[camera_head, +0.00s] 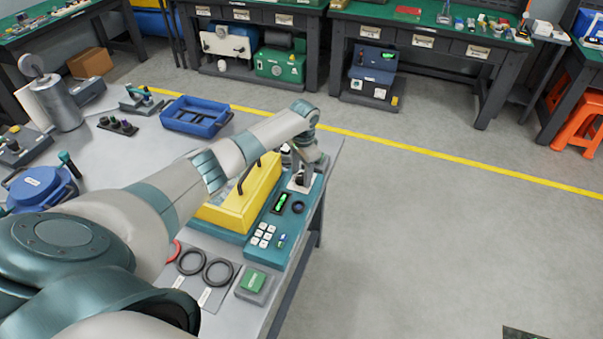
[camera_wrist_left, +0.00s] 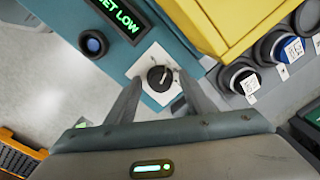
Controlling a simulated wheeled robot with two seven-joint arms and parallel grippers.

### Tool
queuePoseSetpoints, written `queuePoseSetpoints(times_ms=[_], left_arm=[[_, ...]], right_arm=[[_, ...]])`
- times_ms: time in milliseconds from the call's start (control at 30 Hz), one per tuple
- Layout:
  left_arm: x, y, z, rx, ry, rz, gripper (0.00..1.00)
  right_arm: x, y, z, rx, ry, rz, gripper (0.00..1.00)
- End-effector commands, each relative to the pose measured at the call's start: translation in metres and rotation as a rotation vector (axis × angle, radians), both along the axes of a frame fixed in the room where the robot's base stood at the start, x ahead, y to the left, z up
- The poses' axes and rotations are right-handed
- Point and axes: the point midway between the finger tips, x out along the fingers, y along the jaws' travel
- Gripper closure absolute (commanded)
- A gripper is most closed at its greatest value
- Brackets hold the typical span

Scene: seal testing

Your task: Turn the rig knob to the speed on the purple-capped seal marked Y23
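The teal rig (camera_head: 262,250) stands at the table's right edge with a yellow cover (camera_head: 232,212) on it. The black knob (camera_wrist_left: 158,76) sits on a white plate in the left wrist view, its pointer markings too small to read. My left gripper (camera_wrist_left: 160,84) is open, its fingertips on either side of the knob; I cannot tell whether they touch it. It also shows at the rig's far end in the head view (camera_head: 304,172). Dark round pieces (camera_wrist_left: 238,78) with white labels lie beside the yellow cover; no Y23 mark is readable. My right gripper is out of view.
The rig's display (camera_wrist_left: 118,16) reads "ET LOW" in green, its start cut off. A blue round button (camera_wrist_left: 93,43) is beside it. Black rings (camera_head: 218,272) and a green button box (camera_head: 254,284) lie in front. A blue tray (camera_head: 196,117) stands behind.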

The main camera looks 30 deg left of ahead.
Motion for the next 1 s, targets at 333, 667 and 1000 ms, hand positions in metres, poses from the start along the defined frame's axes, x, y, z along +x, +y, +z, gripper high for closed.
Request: queuePoseSetpoints(times_ms=[333, 667, 1000], left_arm=[[0.001, 0.000, 0.012, -0.001, -0.002, 0.000, 0.52], [0.000, -0.002, 0.063, 0.001, -0.005, -0.001, 0.52], [-0.001, -0.005, 0.132, -0.001, -0.004, 0.000, 0.52]], right_arm=[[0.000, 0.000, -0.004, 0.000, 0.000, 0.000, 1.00], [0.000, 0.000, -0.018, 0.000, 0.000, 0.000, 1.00], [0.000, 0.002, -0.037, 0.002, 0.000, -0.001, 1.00]])
